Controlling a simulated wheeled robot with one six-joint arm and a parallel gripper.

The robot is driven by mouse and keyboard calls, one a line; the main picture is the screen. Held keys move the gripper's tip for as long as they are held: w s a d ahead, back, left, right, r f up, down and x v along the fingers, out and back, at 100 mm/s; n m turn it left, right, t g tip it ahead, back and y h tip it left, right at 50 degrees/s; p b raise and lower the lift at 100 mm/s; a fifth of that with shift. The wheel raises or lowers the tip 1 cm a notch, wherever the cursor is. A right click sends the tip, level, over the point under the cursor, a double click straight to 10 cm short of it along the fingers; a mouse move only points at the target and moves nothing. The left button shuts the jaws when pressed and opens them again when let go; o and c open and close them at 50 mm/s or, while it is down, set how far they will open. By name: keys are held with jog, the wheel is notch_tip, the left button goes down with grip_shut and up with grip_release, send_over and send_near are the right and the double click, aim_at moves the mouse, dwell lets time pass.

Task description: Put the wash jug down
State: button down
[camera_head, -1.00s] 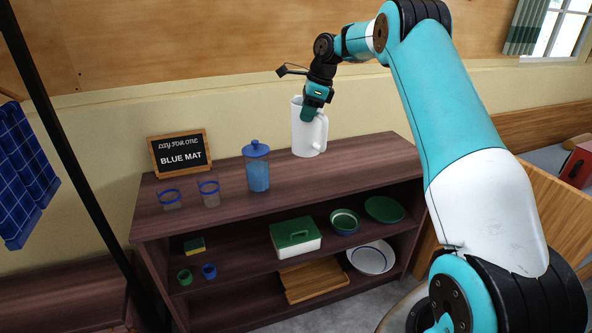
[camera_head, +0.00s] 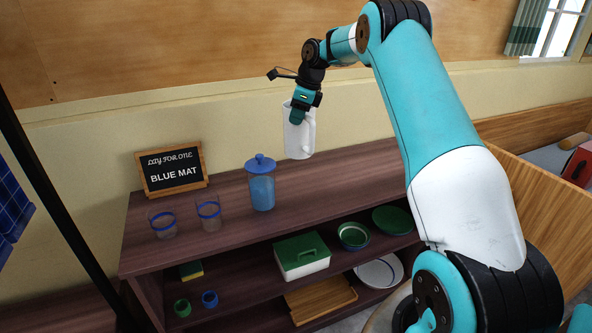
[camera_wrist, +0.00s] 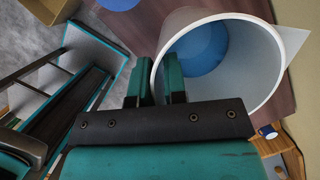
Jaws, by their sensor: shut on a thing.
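The wash jug is a white jug (camera_head: 299,140) with a handle on its right side, held upright. My gripper (camera_head: 297,115) is shut on its rim at the near side. In the wrist view the fingers (camera_wrist: 157,85) stand on either side of the jug's wall, and the open mouth (camera_wrist: 262,60) shows a round blue patch inside. The jug's base appears just above the rear edge of the dark wooden shelf top (camera_head: 225,235), apparently clear of it.
On the shelf top stand a blue lidded jug (camera_head: 262,190), two blue-banded glasses (camera_head: 208,213) (camera_head: 163,225) and a sign reading "BLUE MAT" (camera_head: 172,168). The top right of the blue jug is bare. Lower shelves hold a green-lidded box (camera_head: 302,262), bowls and cups.

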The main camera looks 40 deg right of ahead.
aim_at(299, 158)
notch_tip(299, 158, down, 15)
jog(key=shift+d+r+p, duration=0.1)
jog(key=shift+p, duration=0.45)
jog(key=c, duration=1.1)
grip_release()
jog(key=shift+c, duration=0.2)
